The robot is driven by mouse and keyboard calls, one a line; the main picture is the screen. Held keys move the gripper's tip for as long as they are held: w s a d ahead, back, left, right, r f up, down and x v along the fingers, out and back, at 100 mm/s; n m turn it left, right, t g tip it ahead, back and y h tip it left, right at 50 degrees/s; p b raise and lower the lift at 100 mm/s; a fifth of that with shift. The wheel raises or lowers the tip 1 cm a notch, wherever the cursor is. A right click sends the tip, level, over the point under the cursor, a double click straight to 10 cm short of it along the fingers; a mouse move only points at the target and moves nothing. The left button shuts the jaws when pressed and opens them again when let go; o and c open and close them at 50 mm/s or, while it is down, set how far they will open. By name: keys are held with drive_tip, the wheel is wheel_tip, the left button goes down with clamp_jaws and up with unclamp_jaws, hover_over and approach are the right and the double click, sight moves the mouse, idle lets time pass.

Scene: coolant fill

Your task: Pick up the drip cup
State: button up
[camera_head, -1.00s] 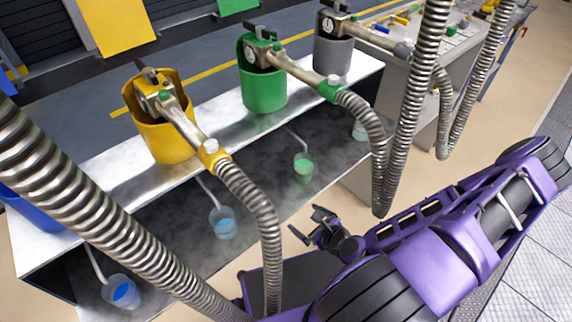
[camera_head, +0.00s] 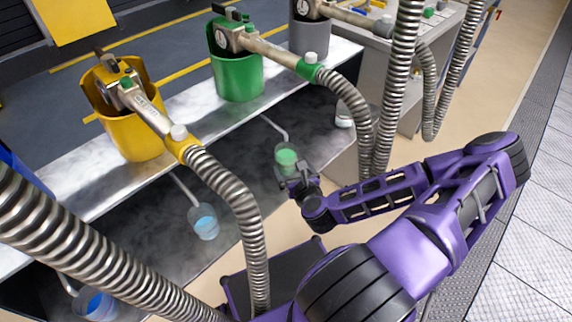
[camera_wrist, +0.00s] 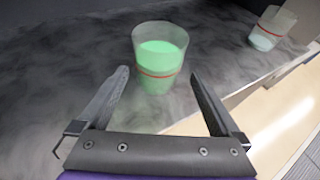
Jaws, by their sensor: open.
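A clear drip cup with green liquid and a red line (camera_wrist: 159,60) stands upright on the dark lower shelf. It also shows in the head view (camera_head: 286,156), below the green holder. My gripper (camera_wrist: 155,88) is open and empty, with its two fingers pointing at the cup, one toward each side. In the wrist view the cup appears just beyond the fingertips. In the head view my gripper (camera_head: 294,174) is right at the cup and partly covers its lower part.
A cup with blue liquid (camera_head: 203,222) stands to the left, another (camera_head: 96,303) lower left. A cup with pale liquid (camera_wrist: 271,30) is at right. Yellow (camera_head: 135,130) and green (camera_head: 238,76) holders carry nozzles above. Ribbed hoses (camera_head: 238,205) hang in front of the shelf.

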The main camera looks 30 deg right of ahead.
drive_tip(key=x, duration=0.8)
drive_tip(key=shift+w+a+f, duration=0.1)
drive_tip(key=shift+w+a, duration=0.05)
drive_tip(key=shift+w, duration=0.05)
drive_tip(key=c, duration=1.5)
